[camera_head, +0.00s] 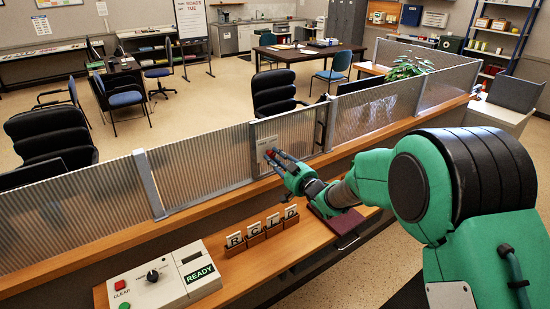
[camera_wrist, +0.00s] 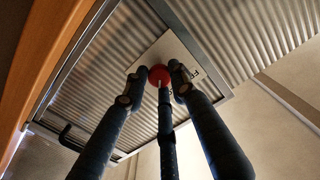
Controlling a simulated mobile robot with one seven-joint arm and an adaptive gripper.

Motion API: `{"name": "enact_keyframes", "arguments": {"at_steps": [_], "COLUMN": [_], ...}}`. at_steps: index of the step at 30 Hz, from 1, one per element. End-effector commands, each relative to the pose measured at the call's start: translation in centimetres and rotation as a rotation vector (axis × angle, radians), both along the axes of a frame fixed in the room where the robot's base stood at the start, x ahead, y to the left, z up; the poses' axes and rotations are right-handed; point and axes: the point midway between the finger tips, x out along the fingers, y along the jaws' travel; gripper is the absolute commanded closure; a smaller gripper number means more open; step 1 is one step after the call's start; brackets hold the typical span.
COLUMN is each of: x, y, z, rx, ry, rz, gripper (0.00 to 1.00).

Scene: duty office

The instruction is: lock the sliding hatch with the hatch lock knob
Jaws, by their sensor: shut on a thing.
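The hatch lock knob (camera_wrist: 158,74) is a small red knob, seen in the wrist view in front of a light plate with dark lettering. My gripper (camera_head: 272,155) is shut on the knob, with its fingers reaching to the screen from the right in the head view. In the wrist view the fingertips (camera_wrist: 157,80) close around the knob. The sliding hatch (camera_wrist: 100,104) is a ribbed translucent panel in a grey metal frame. In the head view the hatch (camera_head: 300,130) sits in the counter screen. My fingers partly hide the knob, and its turn angle cannot be told.
Below the screen is a wooden counter (camera_head: 262,262) with a row of letter cards (camera_head: 254,230) in holders. A control box (camera_head: 165,278) with a dial and a green READY sign stands at the left. A dark handle (camera_wrist: 66,138) shows in the wrist view.

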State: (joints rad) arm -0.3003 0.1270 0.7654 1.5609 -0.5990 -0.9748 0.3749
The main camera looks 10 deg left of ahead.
Motion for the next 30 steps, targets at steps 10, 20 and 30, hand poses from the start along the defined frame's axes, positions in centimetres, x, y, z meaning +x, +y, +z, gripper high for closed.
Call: {"name": "enact_keyframes", "arguments": {"at_steps": [10, 20, 30], "x": [-0.02, -0.01, -0.46], "y": [-0.05, -0.03, -0.5], "z": [-0.19, -0.11, 0.0], "rx": [0.005, 0.004, 0.004], "ry": [0.008, 0.006, 0.004], "rz": [-0.001, -0.001, -0.001], "gripper": [1.0, 0.56, 0.56]}}
